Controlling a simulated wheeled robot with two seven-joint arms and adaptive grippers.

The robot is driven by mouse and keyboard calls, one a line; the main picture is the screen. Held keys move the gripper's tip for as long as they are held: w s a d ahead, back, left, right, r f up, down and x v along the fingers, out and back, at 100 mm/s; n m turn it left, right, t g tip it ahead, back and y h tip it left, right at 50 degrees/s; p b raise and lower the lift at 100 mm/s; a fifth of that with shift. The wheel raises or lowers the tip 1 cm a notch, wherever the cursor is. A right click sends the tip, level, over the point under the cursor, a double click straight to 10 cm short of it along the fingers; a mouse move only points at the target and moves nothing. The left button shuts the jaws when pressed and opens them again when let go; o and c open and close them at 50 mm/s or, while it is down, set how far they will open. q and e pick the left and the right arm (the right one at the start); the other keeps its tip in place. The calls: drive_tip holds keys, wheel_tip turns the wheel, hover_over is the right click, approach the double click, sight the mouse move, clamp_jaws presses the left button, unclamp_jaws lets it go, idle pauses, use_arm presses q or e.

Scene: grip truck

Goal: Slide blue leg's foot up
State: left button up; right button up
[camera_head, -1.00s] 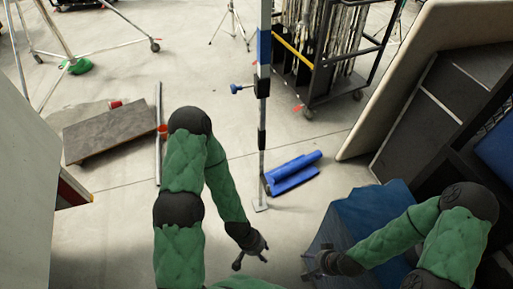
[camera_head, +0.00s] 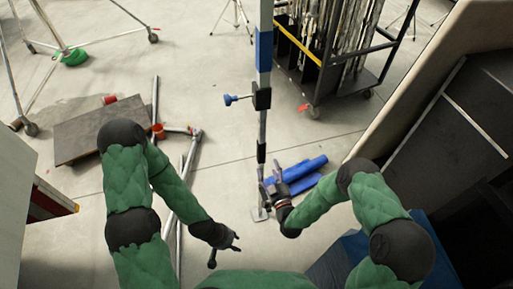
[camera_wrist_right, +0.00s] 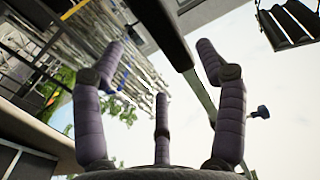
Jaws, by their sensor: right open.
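The upright leg (camera_head: 264,52) has a blue band high up and black and grey sections below. A black clamp (camera_head: 262,98) with a blue knob (camera_head: 232,99) sits midway on it. Its flat foot (camera_head: 260,214) rests on the floor. My right gripper (camera_head: 271,188) is open beside the leg's lower part, just above the foot. In the right wrist view, the open fingers of the right gripper (camera_wrist_right: 160,75) are spread, with the pole (camera_wrist_right: 166,30) running diagonally beyond them. Whether they touch it, I cannot tell. My left gripper (camera_head: 225,250) is open and empty, lower left of the foot.
A black wheeled cart (camera_head: 340,75) stands behind. A dark board (camera_head: 100,128) and metal tubes (camera_head: 187,170) lie left. Large panels (camera_head: 450,110) crowd the right side.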

sight(265, 154)
use_arm(q)
wheel_tip(265, 154, down, 3)
drive_tip(key=b, duration=0.3)
drive_tip(key=shift+f, duration=0.15)
use_arm(e)
drive_tip(key=x, duration=1)
drive_tip(key=shift+w, duration=0.1)
